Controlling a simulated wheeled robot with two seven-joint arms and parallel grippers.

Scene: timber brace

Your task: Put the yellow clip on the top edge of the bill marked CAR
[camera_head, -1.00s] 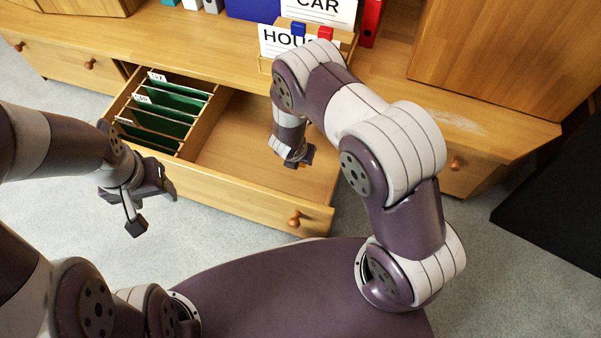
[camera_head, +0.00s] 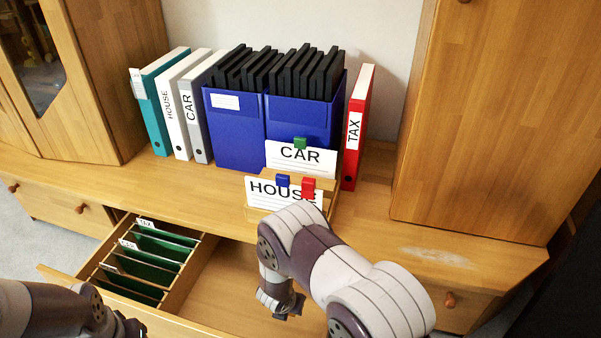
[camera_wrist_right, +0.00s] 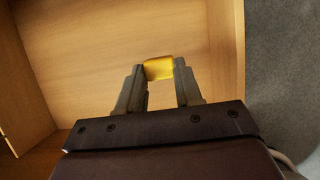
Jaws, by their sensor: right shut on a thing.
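The bill marked CAR (camera_head: 315,157) stands upright in a wooden holder (camera_head: 325,195) on the cabinet top, with a green clip (camera_head: 300,143) on its top edge. The bill marked HOUSE (camera_head: 258,193) stands in front of it, with a blue clip (camera_head: 282,181) and a red clip (camera_head: 308,187). My right gripper (camera_wrist_right: 159,72) is shut on the yellow clip (camera_wrist_right: 158,69). In the head view this gripper (camera_head: 284,308) is low over the open drawer, and the clip is hidden there. My left gripper (camera_head: 132,328) is at the bottom left, mostly cut off.
The open drawer (camera_head: 225,275) has green hanging files (camera_head: 155,262) at its left and bare floor at right. Behind the bills stand blue file boxes (camera_head: 235,140), a red TAX binder (camera_head: 357,130) and several binders. A tall cabinet (camera_head: 480,120) bounds the right.

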